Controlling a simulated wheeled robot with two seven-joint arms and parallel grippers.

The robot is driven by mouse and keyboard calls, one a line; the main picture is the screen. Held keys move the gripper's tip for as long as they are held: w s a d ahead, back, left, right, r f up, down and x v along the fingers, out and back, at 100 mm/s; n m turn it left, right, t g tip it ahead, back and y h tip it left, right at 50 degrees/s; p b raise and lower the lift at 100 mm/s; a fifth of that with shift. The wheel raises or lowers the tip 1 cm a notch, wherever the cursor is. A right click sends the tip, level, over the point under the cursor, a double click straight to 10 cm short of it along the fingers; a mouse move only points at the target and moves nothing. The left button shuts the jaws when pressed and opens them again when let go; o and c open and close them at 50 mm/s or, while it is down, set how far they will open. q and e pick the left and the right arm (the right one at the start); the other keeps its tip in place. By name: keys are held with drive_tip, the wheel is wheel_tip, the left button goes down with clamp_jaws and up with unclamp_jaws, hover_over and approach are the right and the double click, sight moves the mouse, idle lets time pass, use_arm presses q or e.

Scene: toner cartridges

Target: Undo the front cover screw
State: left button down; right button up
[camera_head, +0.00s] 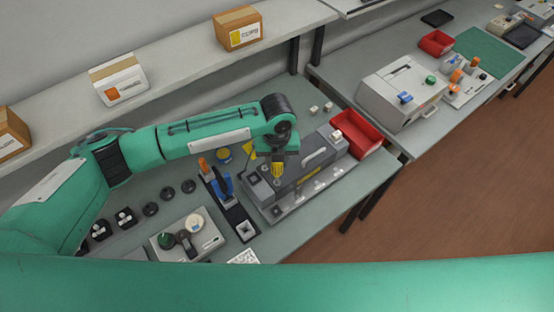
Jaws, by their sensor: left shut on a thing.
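My left gripper (277,163) comes in from the left and points down over the left part of a grey cartridge unit (316,172). It is shut on a yellow tool (278,170), which looks like a driver handle. The tool's tip is over or against the unit; I cannot tell whether it touches. The front cover screw is too small or hidden to make out. The unit rests in a light grey fixture (310,199) with small dark spots along its front edge. My right gripper is not in view.
A dark tool rack (238,217) with orange and blue handles stands left of the fixture. A red bin (362,139) is to its right. A light grey device (178,236) and black round parts (169,194) lie at left. A shelf with boxes (238,28) runs behind.

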use_arm(q)
drive_tip(key=shift+m, duration=0.9)
drive_tip(key=m+b, duration=0.1)
drive_tip(key=m, duration=0.4)
drive_tip(key=m+b, duration=0.1)
drive_tip(key=m, duration=0.1)
drive_tip(key=shift+m, duration=0.3)
